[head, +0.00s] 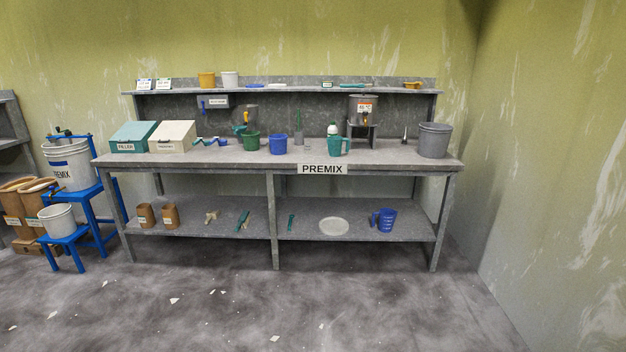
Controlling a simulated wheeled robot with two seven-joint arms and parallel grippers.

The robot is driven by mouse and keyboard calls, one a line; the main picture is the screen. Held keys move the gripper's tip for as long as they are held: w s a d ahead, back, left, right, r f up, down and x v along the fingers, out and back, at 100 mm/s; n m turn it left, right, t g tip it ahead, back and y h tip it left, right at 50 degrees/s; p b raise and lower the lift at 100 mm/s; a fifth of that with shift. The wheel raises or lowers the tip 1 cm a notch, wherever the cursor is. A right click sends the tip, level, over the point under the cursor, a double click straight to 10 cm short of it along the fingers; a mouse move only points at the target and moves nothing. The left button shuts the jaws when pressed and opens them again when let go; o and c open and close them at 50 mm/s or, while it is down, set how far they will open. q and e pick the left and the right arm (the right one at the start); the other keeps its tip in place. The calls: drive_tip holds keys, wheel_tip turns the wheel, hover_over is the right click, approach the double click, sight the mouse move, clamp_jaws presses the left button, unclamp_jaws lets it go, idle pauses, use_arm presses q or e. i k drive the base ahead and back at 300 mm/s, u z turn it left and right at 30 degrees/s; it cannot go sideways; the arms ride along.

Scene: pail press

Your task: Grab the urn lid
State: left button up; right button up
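Neither of my grippers shows in the head view.
The grey bench (240,159) labelled PREMIX holds two bins, several cups, a green jug (336,147) and a grey bucket (434,141). Blue stands with white pails (70,166) are at left. The floor in front is open with small scattered chips. A wall closes the right side.

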sight(364, 94)
drive_tip(key=i, duration=2.65)
drive_tip(key=z, duration=0.65)
drive_tip(key=k, duration=0.5)
drive_tip(key=z, duration=1.05)
drive_tip(key=i, duration=1.1)
drive_tip(key=z, duration=0.5)
drive_tip(key=i, duration=0.9)
drive_tip(key=u, duration=0.75)
drive_tip(key=i, duration=0.9)
drive_tip(key=u, duration=0.65)
